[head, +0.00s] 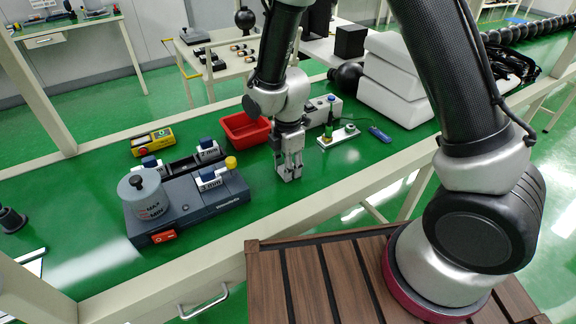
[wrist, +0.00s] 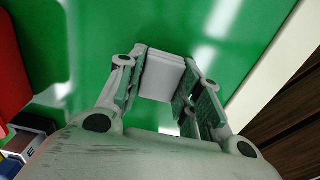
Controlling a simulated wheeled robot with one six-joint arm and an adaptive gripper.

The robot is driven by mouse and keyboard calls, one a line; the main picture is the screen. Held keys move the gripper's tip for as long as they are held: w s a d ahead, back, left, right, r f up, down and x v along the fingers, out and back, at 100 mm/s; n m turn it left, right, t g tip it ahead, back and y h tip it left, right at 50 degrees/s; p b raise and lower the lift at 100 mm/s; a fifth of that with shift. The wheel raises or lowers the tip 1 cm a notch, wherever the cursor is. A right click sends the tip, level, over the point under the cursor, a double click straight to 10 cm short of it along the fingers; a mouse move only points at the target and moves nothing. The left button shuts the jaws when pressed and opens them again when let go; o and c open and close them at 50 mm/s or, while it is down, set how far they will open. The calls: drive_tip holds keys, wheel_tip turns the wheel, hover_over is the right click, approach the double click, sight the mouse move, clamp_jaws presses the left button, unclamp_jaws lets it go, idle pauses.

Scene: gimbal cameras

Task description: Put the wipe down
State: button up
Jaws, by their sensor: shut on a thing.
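My gripper (head: 290,165) points straight down over the green table (head: 330,180), in front of the red bin. In the wrist view my gripper (wrist: 162,85) is shut on the wipe (wrist: 163,75), a small white folded pad between the two fingers. In the head view the wipe is mostly hidden by the fingers. The fingertips are at or just above the table top; I cannot tell whether the wipe touches it.
A red bin (head: 245,130) stands behind my gripper. A grey device (head: 190,195) with a round canister (head: 146,195) is to the left. A small white board (head: 338,137) and a blue item (head: 380,134) lie to the right. Bare green table surrounds the gripper.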

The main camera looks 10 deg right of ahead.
drive_tip(key=shift+s+d+f, duration=0.1)
drive_tip(key=shift+s+f, duration=0.1)
drive_tip(key=shift+f, duration=0.25)
drive_tip(key=shift+c, duration=0.3)
drive_tip(key=o, duration=0.9)
drive_tip(key=shift+o, duration=0.8)
drive_tip(key=shift+w+f, duration=0.15)
wheel_tip(320, 180, up, 14)
drive_tip(key=shift+f, duration=0.2)
